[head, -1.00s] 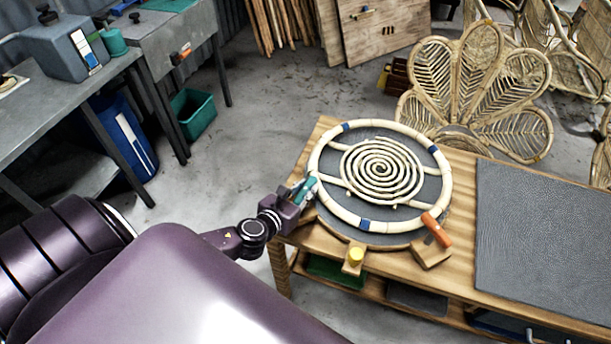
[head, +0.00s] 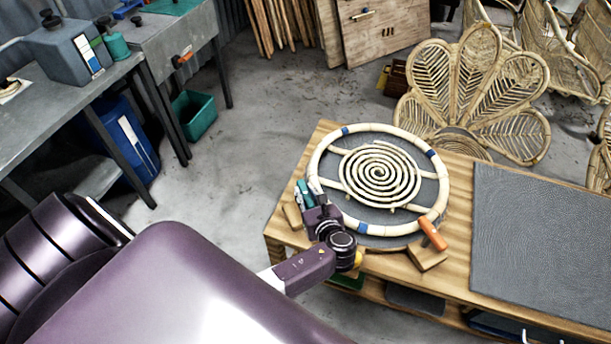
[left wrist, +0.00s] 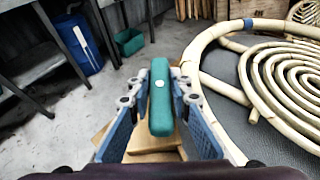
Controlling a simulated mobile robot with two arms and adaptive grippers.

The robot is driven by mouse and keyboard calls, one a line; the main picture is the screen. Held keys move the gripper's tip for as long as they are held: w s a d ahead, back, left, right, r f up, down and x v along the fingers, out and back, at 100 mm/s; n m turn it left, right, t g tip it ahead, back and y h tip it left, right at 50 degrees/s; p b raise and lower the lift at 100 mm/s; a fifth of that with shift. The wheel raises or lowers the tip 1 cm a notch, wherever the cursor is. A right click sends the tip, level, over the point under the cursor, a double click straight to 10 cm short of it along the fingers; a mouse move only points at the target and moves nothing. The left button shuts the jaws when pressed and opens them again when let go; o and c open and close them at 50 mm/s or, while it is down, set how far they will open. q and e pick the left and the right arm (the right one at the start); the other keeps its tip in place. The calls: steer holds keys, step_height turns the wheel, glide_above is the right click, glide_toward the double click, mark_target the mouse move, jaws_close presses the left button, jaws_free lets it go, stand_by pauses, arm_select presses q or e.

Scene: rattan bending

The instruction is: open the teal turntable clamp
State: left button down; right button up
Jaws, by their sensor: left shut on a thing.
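The teal clamp handle (head: 304,190) is at the left rim of the round turntable (head: 416,188), beside the pale rattan ring (head: 437,202). My left gripper (head: 312,194) is around this handle. In the left wrist view, the handle (left wrist: 161,100) stands between the two blue finger pads of the left gripper (left wrist: 162,88), with a tan wooden block (left wrist: 152,146) below it. The gripper is shut on the handle. My left wrist hides part of the turntable's near left edge. My right gripper is not in view.
An orange clamp handle (head: 433,233) stands at the turntable's front right. A yellow knob (head: 358,259) is mostly hidden behind my wrist. A grey mat (head: 545,235) covers the bench's right side. A rattan chair back (head: 475,90) rises behind the bench.

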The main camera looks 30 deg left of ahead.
arm_select(q)
steer(key=shift+n+g+y, duration=0.4)
steer(key=shift+n, duration=0.1)
steer(key=c, duration=1.8)
jaws_free()
steer(key=shift+o, duration=0.2)
steer(key=v, duration=1.2)
steer(key=shift+w+r, duration=0.1)
steer(key=shift+w, duration=0.05)
